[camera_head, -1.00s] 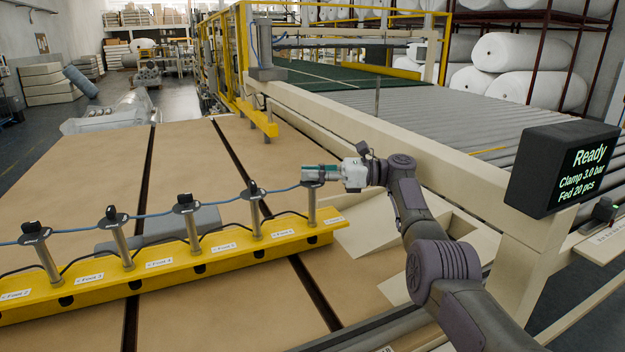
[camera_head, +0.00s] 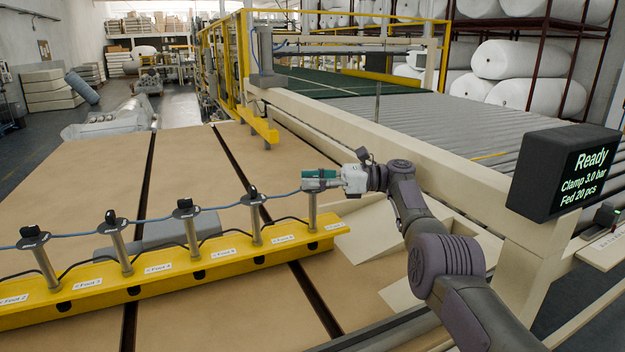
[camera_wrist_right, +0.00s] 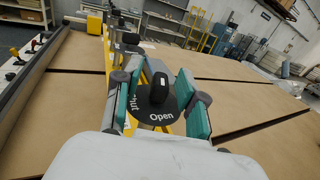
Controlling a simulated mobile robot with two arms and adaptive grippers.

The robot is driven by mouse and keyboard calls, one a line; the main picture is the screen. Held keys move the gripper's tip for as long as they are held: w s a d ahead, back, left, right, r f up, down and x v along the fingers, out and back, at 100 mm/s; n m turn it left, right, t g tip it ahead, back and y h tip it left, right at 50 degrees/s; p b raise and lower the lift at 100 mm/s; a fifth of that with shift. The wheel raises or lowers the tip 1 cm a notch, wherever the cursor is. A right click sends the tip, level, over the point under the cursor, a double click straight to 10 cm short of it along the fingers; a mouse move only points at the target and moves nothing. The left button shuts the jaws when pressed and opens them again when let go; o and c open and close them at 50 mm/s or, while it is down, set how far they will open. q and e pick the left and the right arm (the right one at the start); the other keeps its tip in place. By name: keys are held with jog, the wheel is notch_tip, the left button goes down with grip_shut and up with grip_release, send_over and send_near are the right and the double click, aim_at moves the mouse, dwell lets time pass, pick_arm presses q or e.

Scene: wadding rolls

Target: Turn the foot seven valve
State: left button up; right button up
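The yellow foot bar (camera_head: 200,278) carries a row of grey posts topped with black valve knobs. My right gripper (camera_head: 318,181) is at the top of the rightmost visible post (camera_head: 312,208) and hides its knob in the head view. In the right wrist view, that black valve knob (camera_wrist_right: 158,88) stands on a round black plate marked "Open" near the camera and "Shut" at the left. The teal fingers of the right gripper (camera_wrist_right: 160,100) stand on either side of the knob, with gaps visible. The foot number at this post is too small to read. My left gripper is not in view.
A blue hose (camera_head: 150,219) runs along the knob tops. The brown table (camera_head: 85,190) with dark slots lies around the bar. A cream rail (camera_head: 400,140) and a black screen (camera_head: 565,170) reading "Ready, Clamp 3.0 bar, Fed 20 pcs" stand at the right.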

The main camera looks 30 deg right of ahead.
aim_at(313, 176)
jog(key=shift+r, duration=0.1)
notch_tip(313, 176, up, 10)
jog(key=shift+f, duration=0.1)
dwell(0.4)
